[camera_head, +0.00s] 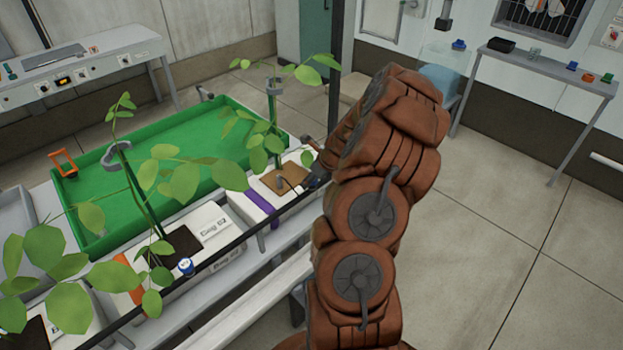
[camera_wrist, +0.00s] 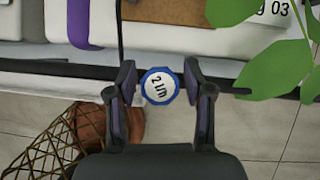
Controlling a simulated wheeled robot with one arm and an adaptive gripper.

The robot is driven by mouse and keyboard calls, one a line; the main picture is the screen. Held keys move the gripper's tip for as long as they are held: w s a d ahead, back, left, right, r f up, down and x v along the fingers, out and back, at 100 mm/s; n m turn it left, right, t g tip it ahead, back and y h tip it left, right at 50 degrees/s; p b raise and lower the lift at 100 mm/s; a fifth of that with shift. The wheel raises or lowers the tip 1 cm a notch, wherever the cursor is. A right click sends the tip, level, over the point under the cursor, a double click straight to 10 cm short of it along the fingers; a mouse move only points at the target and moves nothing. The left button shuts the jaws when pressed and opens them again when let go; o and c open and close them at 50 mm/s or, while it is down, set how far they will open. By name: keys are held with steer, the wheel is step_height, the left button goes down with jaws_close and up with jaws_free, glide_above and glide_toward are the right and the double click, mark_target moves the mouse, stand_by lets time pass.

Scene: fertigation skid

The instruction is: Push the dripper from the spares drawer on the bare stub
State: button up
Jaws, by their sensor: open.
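In the wrist view a dripper (camera_wrist: 159,86), a round white face with a blue rim marked "2 l/h", sits between the fingers of my gripper (camera_wrist: 161,91). The fingers are open, one on each side and close to its rim. The dripper shows at the black pipe (camera_wrist: 62,70), face towards the camera. What lies behind it is hidden, so I cannot tell whether it sits on a stub. In the head view my gripper (camera_head: 318,176) is by the pipe and the dripper there is hidden. I cannot make out the spares drawer or a bare stub.
Another blue-rimmed dripper (camera_head: 186,266) is on the pipe beside Bag 02 (camera_head: 215,228). Plants lean over the pipe, and leaves (camera_wrist: 275,75) hang right of my gripper. A green tray (camera_head: 200,135) lies behind the bags. Open floor (camera_head: 540,260) is at right.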

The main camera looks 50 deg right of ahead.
steer(key=shift+r+p, duration=1.85)
steer(key=shift+r, duration=0.4)
steer(key=o, duration=0.6)
steer(key=shift+c, duration=0.2)
steer(key=shift+r, duration=0.15)
step_height(320, 180, up, 9)
stand_by(0.6)
stand_by(0.5)
